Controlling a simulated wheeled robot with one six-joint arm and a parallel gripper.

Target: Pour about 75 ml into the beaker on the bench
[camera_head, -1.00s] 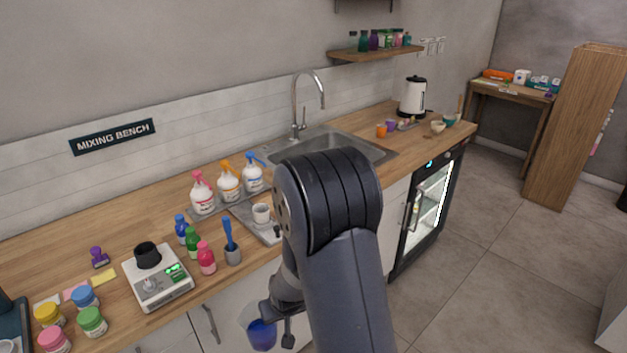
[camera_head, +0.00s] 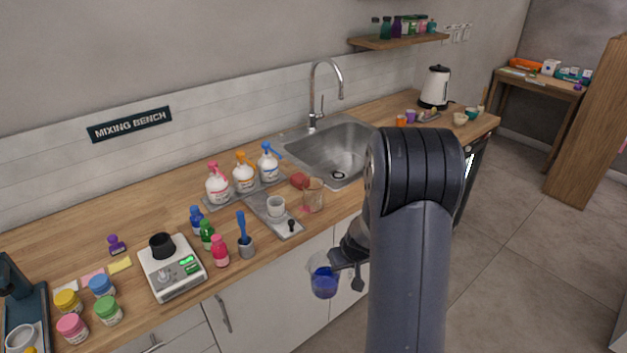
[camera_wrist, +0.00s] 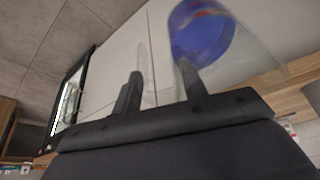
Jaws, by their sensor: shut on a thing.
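My gripper (camera_head: 343,262) is shut on a clear vessel (camera_head: 322,273) with blue liquid in its lower part. The vessel is in front of the counter's white doors, below the worktop level in the picture. In the wrist view, my gripper (camera_wrist: 160,75) has the vessel (camera_wrist: 203,35) at its right finger, with the blue liquid showing through the wall. A clear beaker (camera_head: 313,196) stands on the worktop near the front edge, up and left of my gripper and apart from the held vessel. Something reddish shows at its base; its contents are unclear.
A white mortar-like cup (camera_head: 276,207) stands on a grey tray (camera_head: 291,228) left of the beaker. A red object (camera_head: 298,181) lies behind it. The sink (camera_head: 335,150) is behind.

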